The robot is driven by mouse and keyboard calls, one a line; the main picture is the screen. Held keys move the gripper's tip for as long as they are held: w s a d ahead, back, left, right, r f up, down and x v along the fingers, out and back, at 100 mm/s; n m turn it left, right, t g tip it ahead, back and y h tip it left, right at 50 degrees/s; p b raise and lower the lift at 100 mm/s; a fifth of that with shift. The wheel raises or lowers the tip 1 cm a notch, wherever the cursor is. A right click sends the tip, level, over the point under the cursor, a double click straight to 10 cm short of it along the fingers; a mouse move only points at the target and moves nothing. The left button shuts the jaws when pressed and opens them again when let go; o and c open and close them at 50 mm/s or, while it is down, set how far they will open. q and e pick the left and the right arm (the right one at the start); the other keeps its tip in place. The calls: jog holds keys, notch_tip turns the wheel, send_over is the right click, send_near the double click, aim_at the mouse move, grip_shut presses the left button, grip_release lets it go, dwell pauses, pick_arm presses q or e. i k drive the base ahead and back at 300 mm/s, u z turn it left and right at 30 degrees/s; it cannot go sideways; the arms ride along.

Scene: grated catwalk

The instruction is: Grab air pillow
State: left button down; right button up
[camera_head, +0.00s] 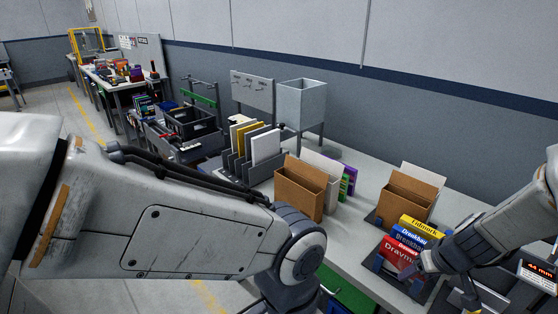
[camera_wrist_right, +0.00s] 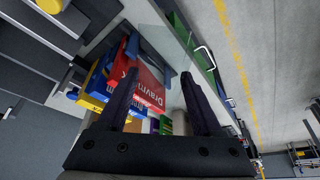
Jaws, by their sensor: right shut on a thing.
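My right gripper (camera_head: 428,268) is at the right of the head view, beside a red box marked "Dravm..." (camera_head: 398,254). In the right wrist view its two dark fingers (camera_wrist_right: 160,82) stand apart, shut on a clear, see-through thing (camera_wrist_right: 172,48) that looks like the air pillow. Its outline is faint, and the bench shows through it. In the head view I cannot make out the pillow. My left arm crosses the head view from the left, and its gripper is outside the picture.
Blue and yellow boxes (camera_head: 420,228) stand behind the red one in a dark rack. Open brown cartons (camera_head: 301,189) (camera_head: 405,197) stand on the pale bench (camera_head: 350,232). A grey bin (camera_head: 301,103) and a divider rack (camera_head: 250,160) are further back. A small display (camera_head: 540,270) is at right.

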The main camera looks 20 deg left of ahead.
aim_at(330, 151)
jog(key=u, duration=2)
jog(key=i, duration=2.3)
jog(key=z, duration=2.1)
jog(key=i, duration=1)
jog(key=z, duration=0.05)
